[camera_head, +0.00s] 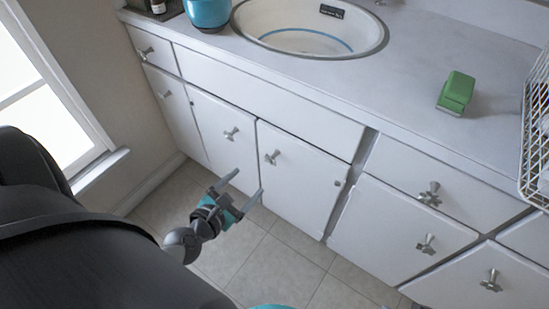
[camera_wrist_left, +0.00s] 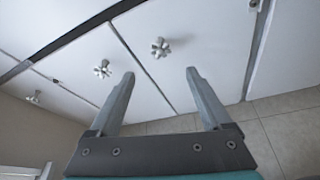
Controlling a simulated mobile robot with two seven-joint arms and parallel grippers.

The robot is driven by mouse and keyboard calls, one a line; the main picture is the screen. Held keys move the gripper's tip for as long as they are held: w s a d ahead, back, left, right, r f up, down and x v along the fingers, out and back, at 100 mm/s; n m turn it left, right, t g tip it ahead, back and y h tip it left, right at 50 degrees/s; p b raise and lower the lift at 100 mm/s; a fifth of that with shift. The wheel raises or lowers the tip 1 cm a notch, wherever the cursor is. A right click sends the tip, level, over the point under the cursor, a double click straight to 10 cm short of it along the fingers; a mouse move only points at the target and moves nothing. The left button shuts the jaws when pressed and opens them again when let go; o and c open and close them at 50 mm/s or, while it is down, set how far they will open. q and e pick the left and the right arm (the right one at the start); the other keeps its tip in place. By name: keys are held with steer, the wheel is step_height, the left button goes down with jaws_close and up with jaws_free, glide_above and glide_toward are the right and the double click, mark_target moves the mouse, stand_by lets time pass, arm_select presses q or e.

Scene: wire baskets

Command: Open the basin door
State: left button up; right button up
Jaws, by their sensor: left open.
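The white basin cabinet has two doors under the round sink (camera_head: 309,27). The right basin door (camera_head: 300,182) has a metal knob (camera_head: 272,158) near its upper left corner; the left basin door (camera_head: 222,140) has a knob (camera_head: 231,133) near its right edge. Both doors look shut. My left gripper (camera_head: 246,186) is open and empty, in front of and below the two knobs, apart from them. In the left wrist view the right door's knob (camera_wrist_left: 160,47) lies ahead between the fingers, and the left door's knob (camera_wrist_left: 102,68) lies left of it. My right gripper is not in view.
Drawers and other cabinet doors with knobs (camera_head: 429,194) stand to the right. A green block (camera_head: 456,92), a blue pot (camera_head: 208,13) and a wire basket (camera_head: 537,140) are on the counter (camera_head: 420,60). A window (camera_head: 45,85) is at left. The tiled floor (camera_head: 275,262) is clear.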

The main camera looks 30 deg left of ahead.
mark_target(269, 161)
arm_select(q)
steer(key=b+x, duration=0.3)
steer(key=x, duration=0.9)
steer(key=shift+f, duration=0.1)
steer(key=shift+b+x, duration=0.4)
steer(key=shift+x, duration=0.75)
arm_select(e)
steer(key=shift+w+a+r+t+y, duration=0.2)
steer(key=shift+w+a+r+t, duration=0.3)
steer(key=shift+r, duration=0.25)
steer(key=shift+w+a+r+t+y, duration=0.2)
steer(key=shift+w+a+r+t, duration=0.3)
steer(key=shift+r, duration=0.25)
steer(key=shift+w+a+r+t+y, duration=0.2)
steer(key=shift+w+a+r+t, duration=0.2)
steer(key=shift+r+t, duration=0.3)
arm_select(q)
steer(key=shift+d, duration=0.1)
steer(key=shift+c, duration=0.2)
jaws_close()
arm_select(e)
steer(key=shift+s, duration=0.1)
